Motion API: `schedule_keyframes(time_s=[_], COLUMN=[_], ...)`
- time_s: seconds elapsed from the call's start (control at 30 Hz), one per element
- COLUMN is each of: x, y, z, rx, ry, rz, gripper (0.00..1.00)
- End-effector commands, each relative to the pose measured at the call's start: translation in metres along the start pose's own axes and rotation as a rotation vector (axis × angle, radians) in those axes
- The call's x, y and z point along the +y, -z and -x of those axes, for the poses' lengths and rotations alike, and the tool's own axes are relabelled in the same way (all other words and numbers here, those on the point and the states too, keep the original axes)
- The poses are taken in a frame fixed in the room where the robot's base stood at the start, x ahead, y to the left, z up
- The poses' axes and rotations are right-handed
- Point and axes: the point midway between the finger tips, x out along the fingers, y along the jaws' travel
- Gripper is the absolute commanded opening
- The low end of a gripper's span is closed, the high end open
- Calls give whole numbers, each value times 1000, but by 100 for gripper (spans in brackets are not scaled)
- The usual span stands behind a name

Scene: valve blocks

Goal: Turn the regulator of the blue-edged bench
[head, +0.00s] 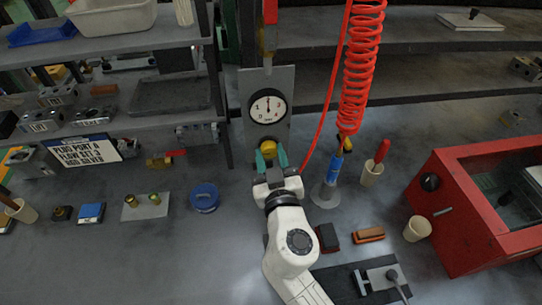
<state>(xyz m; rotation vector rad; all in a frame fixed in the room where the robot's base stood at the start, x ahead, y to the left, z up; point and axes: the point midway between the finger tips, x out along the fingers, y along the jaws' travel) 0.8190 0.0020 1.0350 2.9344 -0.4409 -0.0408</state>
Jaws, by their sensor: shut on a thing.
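The regulator has a yellow knob (267,152) at the lower part of a grey upright panel, under a round white gauge (268,106). The gauge's needle points about straight up. My gripper (270,158) has teal fingers, one on each side of the yellow knob, and is shut on it. The fingers and the gripper body hide part of the knob. A blue bench edge cannot be made out in this view.
A red coiled hose (358,70) hangs just right of the panel, above a blue-handled tool in a stand (326,193). A red machine (475,205) stands at the right. A blue ring-shaped item (204,198) and a sign (82,152) are at the left.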

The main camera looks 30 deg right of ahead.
Motion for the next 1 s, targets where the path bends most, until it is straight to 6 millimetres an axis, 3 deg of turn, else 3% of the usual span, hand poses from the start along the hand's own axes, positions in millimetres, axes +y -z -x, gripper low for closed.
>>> schedule_keyframes(time_s=[0.37,1.0], x=[-2,-1], y=[-2,0], z=[0,0], rx=[-2,-12], ry=[6,7], rz=[215,814], gripper=[8,8])
